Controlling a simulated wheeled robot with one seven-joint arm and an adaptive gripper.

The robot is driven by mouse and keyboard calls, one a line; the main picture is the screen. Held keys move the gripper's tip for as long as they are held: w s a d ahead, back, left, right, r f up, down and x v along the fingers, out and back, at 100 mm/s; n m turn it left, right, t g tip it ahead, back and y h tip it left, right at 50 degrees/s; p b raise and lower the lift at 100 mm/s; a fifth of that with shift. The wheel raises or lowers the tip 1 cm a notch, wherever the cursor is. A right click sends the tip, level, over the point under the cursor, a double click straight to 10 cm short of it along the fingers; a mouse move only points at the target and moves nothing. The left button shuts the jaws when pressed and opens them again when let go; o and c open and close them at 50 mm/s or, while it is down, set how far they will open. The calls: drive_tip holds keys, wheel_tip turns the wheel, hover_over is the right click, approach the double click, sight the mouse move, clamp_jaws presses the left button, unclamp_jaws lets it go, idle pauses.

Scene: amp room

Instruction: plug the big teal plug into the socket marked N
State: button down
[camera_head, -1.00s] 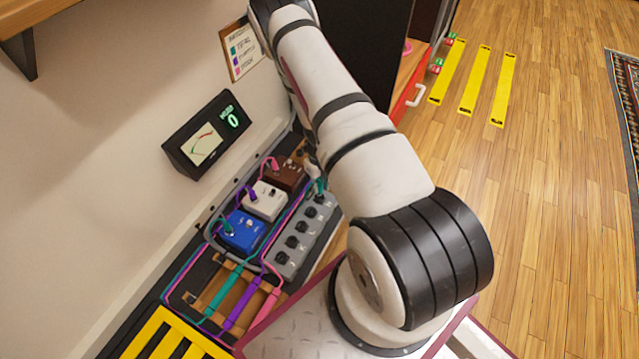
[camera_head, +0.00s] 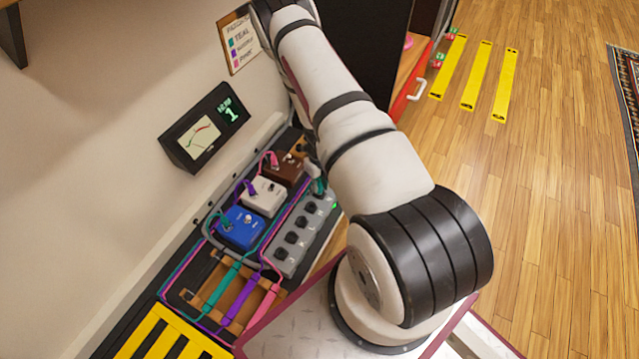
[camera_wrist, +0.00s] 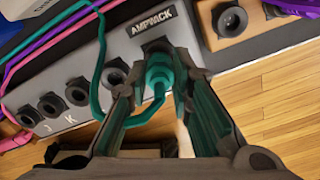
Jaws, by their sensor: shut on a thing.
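In the wrist view the big teal plug (camera_wrist: 159,72) sits between the fingers of my gripper (camera_wrist: 156,88), which is shut on it. The plug's nose meets the end socket (camera_wrist: 156,46) of the grey AMPPACK box (camera_wrist: 90,55), in line with it. The marking of that socket is hidden by the plug and fingers. A teal cable loops from the plug to the left. In the head view the plug (camera_head: 319,187) shows at the box's far end, and my gripper is mostly hidden behind my arm.
Other sockets (camera_wrist: 77,92) on the box are empty; J and K are readable. Blue (camera_head: 241,229), white (camera_head: 265,196) and brown (camera_head: 284,168) pedals stand beside it. A meter (camera_head: 205,128) on the wall reads 1. A wooden rack (camera_head: 250,302) holds cable connectors.

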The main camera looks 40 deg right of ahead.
drive_tip(key=c, duration=1.3)
unclamp_jaws()
drive_tip(key=shift+c, duration=0.2)
drive_tip(key=shift+r, duration=0.1)
wheel_tip(320, 180, up, 12)
